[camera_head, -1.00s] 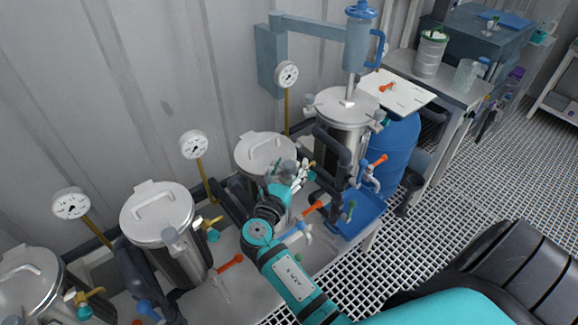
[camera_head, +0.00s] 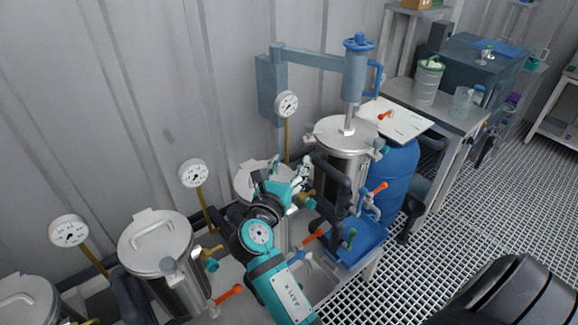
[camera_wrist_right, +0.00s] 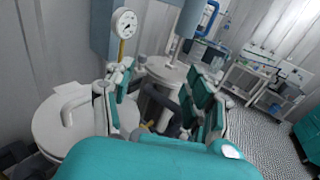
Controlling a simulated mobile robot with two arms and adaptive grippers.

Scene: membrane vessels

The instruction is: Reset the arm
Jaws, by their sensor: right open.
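My right arm (camera_head: 279,285) comes up from the bottom of the head view. Its gripper (camera_head: 301,177) is above the lidded steel vessel (camera_head: 246,185) in the middle and partly covers that lid. In the right wrist view the gripper (camera_wrist_right: 163,82) is open, its two fingers spread apart with nothing between them. The lid of a vessel (camera_wrist_right: 75,125) lies at the left of that view, and a taller steel vessel stands beyond the fingers. Whether a finger touches anything cannot be told. My left gripper is not in view.
More steel vessels (camera_head: 165,262) with dial gauges (camera_head: 194,173) line the wall at left. A steel vessel (camera_head: 346,150) under a blue swing arm (camera_head: 318,60), a blue barrel (camera_head: 396,172) and a blue tray (camera_head: 362,243) stand to the right. Grated floor (camera_head: 490,205) is open at right.

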